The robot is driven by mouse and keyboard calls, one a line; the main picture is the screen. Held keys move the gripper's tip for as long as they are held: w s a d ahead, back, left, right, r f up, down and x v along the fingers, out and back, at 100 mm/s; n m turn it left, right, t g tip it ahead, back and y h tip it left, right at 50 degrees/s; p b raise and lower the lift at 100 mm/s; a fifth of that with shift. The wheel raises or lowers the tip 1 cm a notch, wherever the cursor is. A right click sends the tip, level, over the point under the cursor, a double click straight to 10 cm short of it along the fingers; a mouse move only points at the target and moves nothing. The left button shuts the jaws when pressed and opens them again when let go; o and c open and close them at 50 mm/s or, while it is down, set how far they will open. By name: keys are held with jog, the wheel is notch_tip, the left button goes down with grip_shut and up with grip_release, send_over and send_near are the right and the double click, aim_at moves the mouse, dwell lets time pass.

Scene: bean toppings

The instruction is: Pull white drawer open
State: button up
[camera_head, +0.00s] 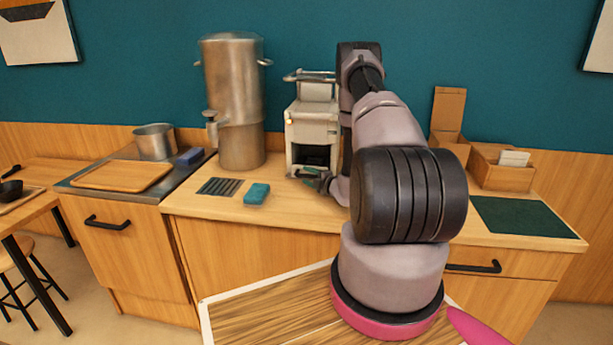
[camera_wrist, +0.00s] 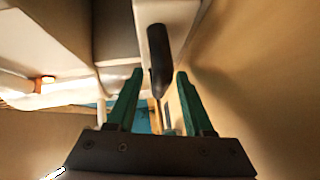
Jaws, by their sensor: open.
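The white machine (camera_head: 312,125) stands on the wooden counter against the teal wall, with a dark opening low in its front. In the wrist view a white drawer front (camera_wrist: 178,14) carries a dark elongated handle (camera_wrist: 159,65). My gripper (camera_head: 318,178) is low in front of the machine, partly hidden by my arm. Its green fingers (camera_wrist: 160,74) are open in the wrist view, with the near end of the handle appearing between the two tips. A gap shows on either side of the handle, and I cannot tell its exact depth between the fingers.
A steel urn (camera_head: 236,105) stands left of the machine. A blue sponge (camera_head: 257,194) and a dark slatted mat (camera_head: 219,187) lie on the counter (camera_head: 290,212). A wooden box (camera_head: 500,172) and green mat (camera_head: 525,217) are right of my arm.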

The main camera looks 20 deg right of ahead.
grip_shut()
dwell(1.4)
